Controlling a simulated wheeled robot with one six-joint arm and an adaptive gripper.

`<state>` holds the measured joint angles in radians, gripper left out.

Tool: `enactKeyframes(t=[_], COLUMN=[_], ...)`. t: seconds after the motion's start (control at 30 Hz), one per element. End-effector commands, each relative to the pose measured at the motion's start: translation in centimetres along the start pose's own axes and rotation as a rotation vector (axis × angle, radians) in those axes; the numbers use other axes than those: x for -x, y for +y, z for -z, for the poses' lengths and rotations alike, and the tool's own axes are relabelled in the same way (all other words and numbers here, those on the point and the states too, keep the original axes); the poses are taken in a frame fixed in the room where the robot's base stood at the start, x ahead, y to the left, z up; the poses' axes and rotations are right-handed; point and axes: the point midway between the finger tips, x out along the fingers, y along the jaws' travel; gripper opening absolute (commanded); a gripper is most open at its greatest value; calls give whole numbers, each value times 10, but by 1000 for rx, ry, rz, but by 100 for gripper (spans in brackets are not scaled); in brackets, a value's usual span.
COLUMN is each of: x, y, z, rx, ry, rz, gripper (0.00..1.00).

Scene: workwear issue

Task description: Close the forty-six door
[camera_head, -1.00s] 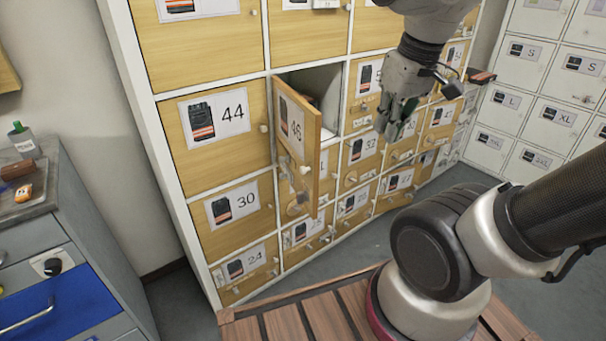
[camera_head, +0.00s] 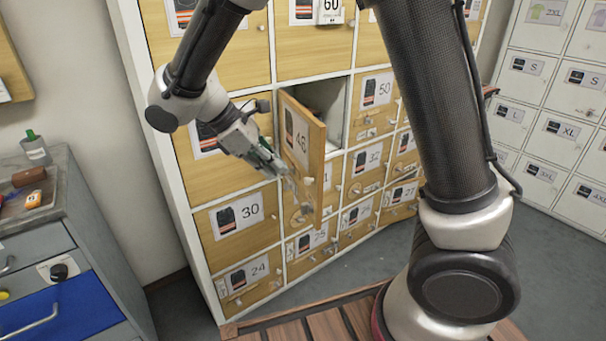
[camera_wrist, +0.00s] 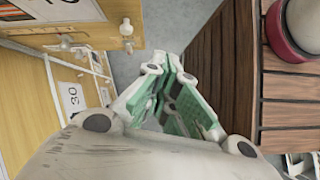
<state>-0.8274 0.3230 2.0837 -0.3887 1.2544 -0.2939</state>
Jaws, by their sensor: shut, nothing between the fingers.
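The forty-six door (camera_head: 303,150) is a wooden locker door standing ajar, swung out from its compartment toward the camera. Its label with the number 46 faces left, and a round knob (camera_head: 308,181) sits near its free edge. The dark inside of its compartment (camera_head: 327,97) shows behind it. My gripper (camera_head: 287,172) is shut and empty, at the left, labelled side of the door near its lower part. Whether it touches the door I cannot tell. In the wrist view the gripper (camera_wrist: 176,85) points down past the door (camera_wrist: 115,20), which fills the upper left.
Door 30 (camera_head: 237,222) and door 24 (camera_head: 250,276) are shut below. My arm crosses in front of the lockers at the right. A grey drawer cabinet (camera_head: 60,250) stands at the left. A slatted wooden surface (camera_head: 310,318) lies in front.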

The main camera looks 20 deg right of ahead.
Motion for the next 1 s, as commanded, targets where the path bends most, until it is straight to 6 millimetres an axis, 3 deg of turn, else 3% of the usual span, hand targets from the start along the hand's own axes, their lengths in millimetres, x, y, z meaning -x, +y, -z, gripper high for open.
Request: enactKeyframes(t=[0.1, 0.2, 0.33, 0.8, 1.0], x=[11, 21, 15, -77, -92], y=[12, 23, 27, 37, 45], z=[24, 25, 21, 6, -17], rx=[157, 248, 271, 267, 264], ry=[-101, -160, -175, -173, -170], rz=[-66, -96, -99, -95, -96], gripper=[0, 0, 0, 0, 0])
